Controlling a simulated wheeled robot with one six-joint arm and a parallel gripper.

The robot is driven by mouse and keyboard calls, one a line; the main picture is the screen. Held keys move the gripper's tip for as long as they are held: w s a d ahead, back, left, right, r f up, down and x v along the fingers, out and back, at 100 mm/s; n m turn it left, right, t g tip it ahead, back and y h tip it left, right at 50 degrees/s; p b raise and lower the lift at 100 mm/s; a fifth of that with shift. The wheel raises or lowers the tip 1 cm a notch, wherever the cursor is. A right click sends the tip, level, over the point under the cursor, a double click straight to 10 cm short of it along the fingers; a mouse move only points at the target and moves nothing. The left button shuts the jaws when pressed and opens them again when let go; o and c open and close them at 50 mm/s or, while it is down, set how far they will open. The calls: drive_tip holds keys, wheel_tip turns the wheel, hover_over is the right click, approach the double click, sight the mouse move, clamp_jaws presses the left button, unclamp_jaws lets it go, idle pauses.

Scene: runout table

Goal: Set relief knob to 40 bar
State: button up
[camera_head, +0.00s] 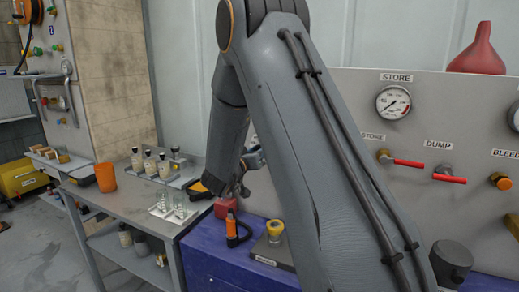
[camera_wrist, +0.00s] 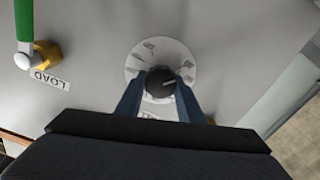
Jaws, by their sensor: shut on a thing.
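The dark relief knob (camera_wrist: 158,88) sits at the centre of a round white dial plate (camera_wrist: 150,50) on the grey panel in the wrist view. The two blue fingers of my gripper (camera_wrist: 160,82) stand on either side of the knob, shut on it. A pale pointer mark on the knob points to the right in the picture. The dial's figures look upside down and are too small to read, and its lower part is partly hidden by my gripper. In the head view the knob is hidden behind my arm.
A green-handled valve (camera_wrist: 45,55) labelled LOAD is left of the dial. In the head view, the panel carries a STORE gauge (camera_head: 393,102), red DUMP lever (camera_head: 449,178) and orange BLEED knob (camera_head: 501,181). Bottles, beakers and an orange cup (camera_head: 105,177) stand on the bench.

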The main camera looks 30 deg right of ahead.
drive_tip(key=shift+s+f+n, duration=0.1)
drive_tip(key=shift+f+n, duration=0.1)
drive_tip(key=shift+n, duration=0.1)
drive_tip(key=o, duration=1.1)
drive_tip(key=shift+r, duration=0.1)
drive_tip(key=shift+c, duration=0.2)
drive_tip(key=shift+a, duration=0.15)
drive_tip(key=b+v, duration=0.2)
drive_tip(key=v, duration=0.5)
drive_tip(key=shift+s+a, duration=0.2)
drive_tip(key=shift+s, duration=0.05)
